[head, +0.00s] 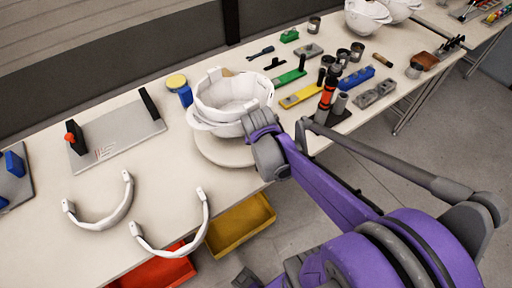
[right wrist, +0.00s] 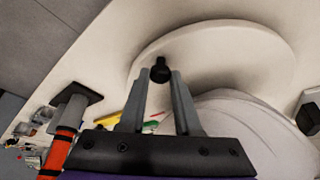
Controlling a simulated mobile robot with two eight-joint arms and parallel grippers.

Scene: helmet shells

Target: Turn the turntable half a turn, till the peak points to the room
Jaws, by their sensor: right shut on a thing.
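The turntable (head: 222,152) is a pale round disc on the long table; its rim also shows in the right wrist view (right wrist: 215,35). A white helmet shell (head: 228,112) sits on it, open side up; its curved side shows in the right wrist view (right wrist: 262,130). A lip runs along the shell's lower left side; I cannot tell surely which part is the peak. My right gripper (right wrist: 160,76) is shut on a small black knob (right wrist: 160,64) at the disc's edge. In the head view, my right gripper (head: 262,138) is mostly hidden by its own wrist. My left gripper is not in view.
Two white curved bands (head: 105,215) (head: 180,245) and a grey fixture plate (head: 115,135) lie left of the turntable. Behind it stand a yellow-lidded blue jar (head: 180,88) and several tools. An orange-and-black tool (head: 327,95) stands close right. Yellow (head: 240,225) and red bins (head: 165,272) sit below the edge.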

